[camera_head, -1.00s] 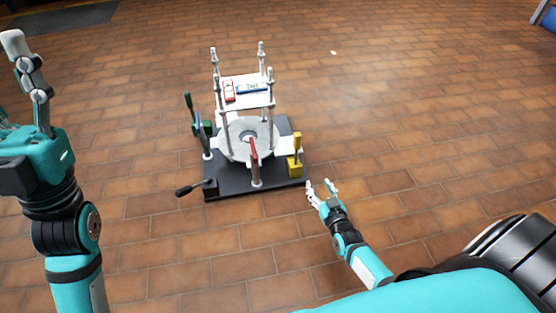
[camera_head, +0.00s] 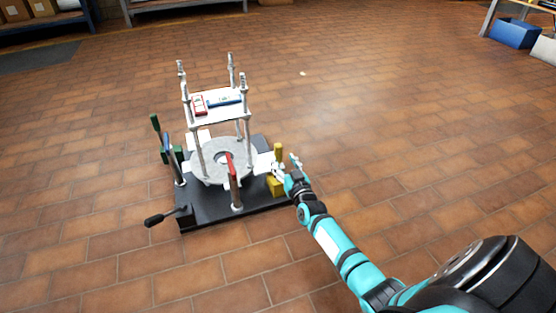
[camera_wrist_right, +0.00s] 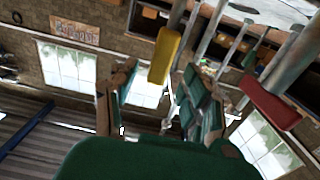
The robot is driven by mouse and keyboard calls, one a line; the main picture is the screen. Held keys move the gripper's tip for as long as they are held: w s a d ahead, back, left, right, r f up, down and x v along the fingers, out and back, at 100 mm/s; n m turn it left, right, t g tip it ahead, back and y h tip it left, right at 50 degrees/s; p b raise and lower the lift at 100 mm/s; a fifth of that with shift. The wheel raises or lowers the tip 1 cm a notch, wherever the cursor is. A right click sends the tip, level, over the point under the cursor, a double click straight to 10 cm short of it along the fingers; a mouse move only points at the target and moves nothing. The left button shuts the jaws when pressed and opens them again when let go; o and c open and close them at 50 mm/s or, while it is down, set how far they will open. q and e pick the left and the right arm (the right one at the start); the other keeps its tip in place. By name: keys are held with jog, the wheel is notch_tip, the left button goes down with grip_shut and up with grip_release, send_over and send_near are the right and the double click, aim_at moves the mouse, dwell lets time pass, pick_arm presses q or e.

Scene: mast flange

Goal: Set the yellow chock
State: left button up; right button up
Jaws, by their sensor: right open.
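The yellow chock (camera_head: 277,186) is a block with an upright yellow handle at the right edge of the dark base plate (camera_head: 205,217). My right gripper (camera_head: 285,165) is open at the chock's right side, its fingers overlapping the handle in the head view. In the right wrist view, the yellow handle (camera_wrist_right: 164,55) shows between the two spread fingers of the right gripper (camera_wrist_right: 160,95), toward the upper side. I cannot tell whether the fingers touch it. The chock's block is partly hidden by the gripper. My left gripper is out of view.
A grey flange ring (camera_head: 222,160) lies on the plate, with a red lever (camera_head: 232,170) in front and a green lever (camera_head: 156,127) at left. Tall posts hold a white shelf (camera_head: 217,109). A black-knobbed lever (camera_head: 155,221) sticks out front left. The floor around is clear.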

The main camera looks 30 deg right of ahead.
aim_at(280, 155)
jog(key=b+x, duration=0.2)
jog(key=x, duration=0.2)
jog(key=shift+w+f, duration=0.15)
jog(key=shift+w, duration=0.05)
jog(key=shift+w+d+b, duration=0.1)
jog(key=shift+w+b, duration=0.25)
jog(key=shift+w, duration=0.2)
grip_shut()
